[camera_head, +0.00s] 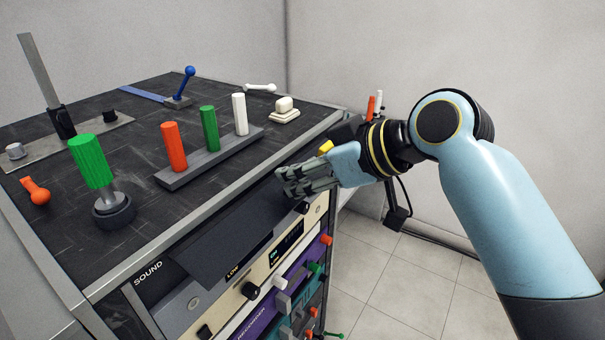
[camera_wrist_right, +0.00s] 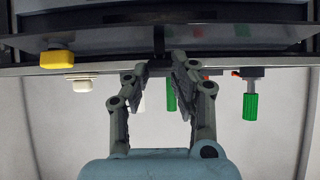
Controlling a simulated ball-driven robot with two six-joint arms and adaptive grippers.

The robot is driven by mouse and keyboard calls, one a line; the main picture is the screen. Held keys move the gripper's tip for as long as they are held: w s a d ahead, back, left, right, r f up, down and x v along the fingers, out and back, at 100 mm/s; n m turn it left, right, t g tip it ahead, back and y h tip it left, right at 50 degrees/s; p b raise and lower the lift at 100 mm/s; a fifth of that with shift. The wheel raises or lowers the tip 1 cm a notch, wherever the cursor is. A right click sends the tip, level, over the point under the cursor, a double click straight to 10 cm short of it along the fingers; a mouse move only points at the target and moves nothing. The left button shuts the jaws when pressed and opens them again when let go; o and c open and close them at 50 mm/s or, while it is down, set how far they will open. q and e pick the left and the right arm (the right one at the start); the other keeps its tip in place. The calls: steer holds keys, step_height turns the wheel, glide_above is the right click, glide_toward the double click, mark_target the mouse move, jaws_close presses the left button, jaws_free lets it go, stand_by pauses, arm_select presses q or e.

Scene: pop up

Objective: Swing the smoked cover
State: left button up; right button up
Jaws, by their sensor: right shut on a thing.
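In the right wrist view the fingertips (camera_wrist_right: 160,64) come together at a thin dark piece below the dark strip of the cover (camera_wrist_right: 230,36). The exact contact is partly hidden by the fingers. My left gripper is out of view.
The rack top holds a bar with orange, green and white handles (camera_head: 208,128), a green knob (camera_head: 91,161), a blue-knobbed lever (camera_head: 183,88) and a white button (camera_head: 285,106). Knobs and levers (camera_head: 281,283) stick out below the cover. The floor (camera_head: 400,278) at right is clear.

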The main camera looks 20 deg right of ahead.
steer(key=shift+w+a+r, duration=0.2)
steer(key=shift+w+r, duration=0.05)
steer(key=shift+r, duration=0.25)
steer(key=shift+w+a+r, duration=0.15)
steer(key=shift+w+r, duration=0.05)
steer(key=shift+r, duration=0.4)
steer(key=shift+w+a+r, duration=0.15)
steer(key=shift+r, duration=0.05)
jaws_close()
steer(key=shift+a+r, duration=0.25)
steer(key=shift+a, duration=0.1)
steer(key=shift+o, duration=0.8)
jaws_free()
steer(key=shift+d, duration=0.1)
steer(key=o, duration=0.4)
steer(key=shift+w+d+f, duration=0.2)
steer(key=shift+d, duration=0.2)
steer(key=shift+o, duration=0.2)
steer(key=shift+a, duration=0.1)
steer(key=shift+s, duration=0.1)
